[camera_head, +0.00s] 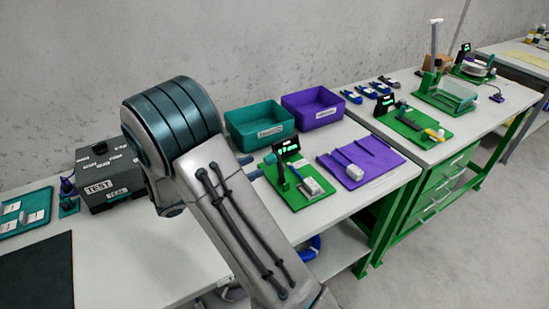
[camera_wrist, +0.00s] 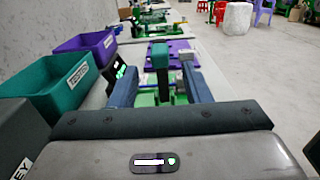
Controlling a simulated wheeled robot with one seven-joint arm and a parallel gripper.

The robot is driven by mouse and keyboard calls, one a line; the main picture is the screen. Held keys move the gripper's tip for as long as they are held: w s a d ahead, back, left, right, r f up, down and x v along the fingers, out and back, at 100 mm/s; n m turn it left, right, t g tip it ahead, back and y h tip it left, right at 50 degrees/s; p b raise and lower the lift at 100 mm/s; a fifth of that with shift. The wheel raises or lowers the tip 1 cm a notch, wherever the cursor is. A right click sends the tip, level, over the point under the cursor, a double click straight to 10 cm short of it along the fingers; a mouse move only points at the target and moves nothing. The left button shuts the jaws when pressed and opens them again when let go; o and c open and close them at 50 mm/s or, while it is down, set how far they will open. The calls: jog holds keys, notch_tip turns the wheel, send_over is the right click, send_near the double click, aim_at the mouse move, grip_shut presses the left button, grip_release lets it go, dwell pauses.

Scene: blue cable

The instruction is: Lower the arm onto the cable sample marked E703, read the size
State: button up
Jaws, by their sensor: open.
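Several small dark-blue pieces with white tags (camera_head: 367,91) lie in a row at the back of the right-hand table; they may be cable samples, but I cannot read E703 on any. My gripper (camera_wrist: 160,88) is open, its two dark fingers wide apart in the wrist view. Beyond and between them stands a dark upright post of a green station (camera_wrist: 160,60); I see nothing gripped. In the head view my arm hides most of the gripper. The green station also shows there (camera_head: 318,198), with a small lit display (camera_head: 286,146) and a grey-white block on it.
A teal bin (camera_head: 259,128) and a purple bin (camera_head: 313,107) stand behind the station. A purple mat (camera_head: 375,173) with a white-headed tool lies to its right. A black box marked TEST (camera_head: 110,180) stands at left. More green stations stand on the right-hand table.

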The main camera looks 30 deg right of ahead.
aim_at(265, 162)
jog(key=d, duration=0.8)
jog(key=shift+w, duration=0.1)
grip_shut()
